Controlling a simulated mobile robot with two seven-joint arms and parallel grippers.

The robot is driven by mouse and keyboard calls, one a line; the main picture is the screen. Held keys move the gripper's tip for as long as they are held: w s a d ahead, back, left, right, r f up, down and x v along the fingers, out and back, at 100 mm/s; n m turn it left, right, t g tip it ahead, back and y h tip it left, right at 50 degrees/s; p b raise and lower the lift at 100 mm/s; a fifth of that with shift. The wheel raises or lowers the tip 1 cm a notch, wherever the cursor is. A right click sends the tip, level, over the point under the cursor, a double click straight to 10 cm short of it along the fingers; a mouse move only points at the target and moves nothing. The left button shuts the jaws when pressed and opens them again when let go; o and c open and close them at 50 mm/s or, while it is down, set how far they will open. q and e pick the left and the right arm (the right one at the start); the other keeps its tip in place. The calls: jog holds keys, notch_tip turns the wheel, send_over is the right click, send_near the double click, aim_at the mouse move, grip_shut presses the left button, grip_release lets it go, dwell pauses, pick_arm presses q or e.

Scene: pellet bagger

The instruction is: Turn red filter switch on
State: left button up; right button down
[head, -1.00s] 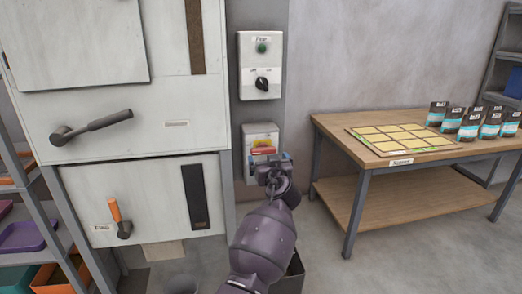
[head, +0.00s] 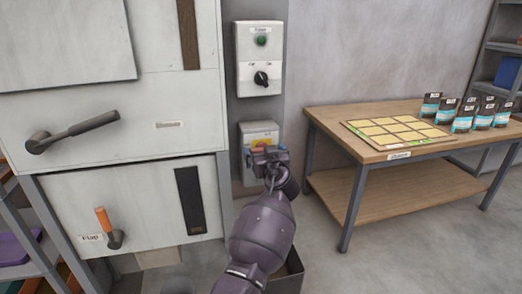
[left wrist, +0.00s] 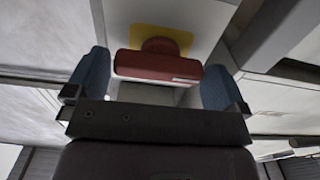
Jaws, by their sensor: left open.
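The red filter switch is a red handle (left wrist: 157,66) on a yellow plate (left wrist: 180,36), seen in the left wrist view. In the head view its box (head: 258,128) is on the grey post, and my gripper mostly covers the handle. My left gripper (head: 269,152) is open in front of the box. In the left wrist view its blue fingertips (left wrist: 153,84) stand on either side of the red handle, with a gap at each end. I cannot tell how deep they reach around it. My right gripper is not in view.
Above is a control box (head: 260,58) with a green lamp and black knob. A cabinet (head: 110,140) with a grey lever and an orange handle stands left. A wooden table (head: 345,122) at right holds a gridded board (head: 352,126) and several pouches (head: 464,118). A bin stands below my arm.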

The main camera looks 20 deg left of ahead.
pick_arm(q)
jog(key=shift+w+a, duration=0.1)
jog(key=shift+w, duration=0.1)
jog(key=shift+c, duration=0.3)
jog(key=c, duration=0.6)
